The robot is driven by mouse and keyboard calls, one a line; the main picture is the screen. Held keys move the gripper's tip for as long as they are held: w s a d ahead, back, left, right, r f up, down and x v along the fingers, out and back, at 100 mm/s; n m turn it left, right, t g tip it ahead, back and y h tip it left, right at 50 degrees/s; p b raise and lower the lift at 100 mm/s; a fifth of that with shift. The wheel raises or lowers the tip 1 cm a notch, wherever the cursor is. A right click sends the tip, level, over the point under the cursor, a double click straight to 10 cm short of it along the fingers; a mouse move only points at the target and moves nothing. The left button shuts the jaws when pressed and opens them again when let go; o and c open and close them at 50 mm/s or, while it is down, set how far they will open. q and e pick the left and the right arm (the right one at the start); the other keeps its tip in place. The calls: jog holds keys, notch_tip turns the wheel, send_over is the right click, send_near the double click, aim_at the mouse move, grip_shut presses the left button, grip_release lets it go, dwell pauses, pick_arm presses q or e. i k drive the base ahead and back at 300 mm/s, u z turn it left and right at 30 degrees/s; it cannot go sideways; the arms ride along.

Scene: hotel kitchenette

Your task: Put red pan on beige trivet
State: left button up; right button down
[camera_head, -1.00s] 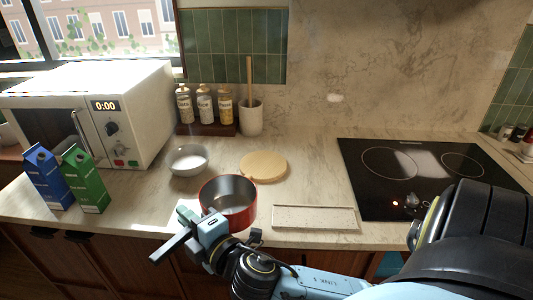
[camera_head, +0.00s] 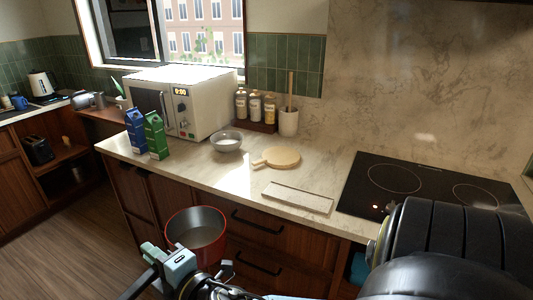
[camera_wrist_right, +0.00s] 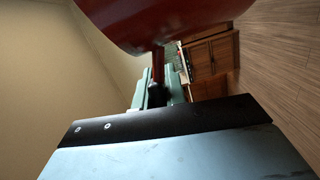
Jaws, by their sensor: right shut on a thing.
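The red pan (camera_head: 196,238), grey inside and empty, is held in front of the counter's front edge, over the cabinet fronts. My right gripper (camera_head: 172,262) is shut on its handle; the right wrist view shows the fingers (camera_wrist_right: 157,92) around the handle below the dark red pan body (camera_wrist_right: 160,22). The beige trivet (camera_head: 282,157), a round flat board with a short handle pointing left, lies on the counter, apart from the pan and with nothing on it. My left gripper is not in view.
A grey bowl (camera_head: 226,141) stands left of the trivet and a pale rectangular tray (camera_head: 298,198) lies in front of it. Green (camera_head: 156,136) and blue (camera_head: 136,130) cartons, a microwave (camera_head: 205,100), bottles and a utensil pot (camera_head: 289,122) stand around. A black cooktop (camera_head: 420,190) is right.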

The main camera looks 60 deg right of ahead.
aim_at(265, 160)
jog(key=u, duration=0.05)
jog(key=i, duration=0.85)
jog(key=z, duration=0.6)
jog(key=i, duration=1.35)
jog(key=z, duration=1.6)
jog(key=i, duration=0.6)
jog(key=z, duration=0.5)
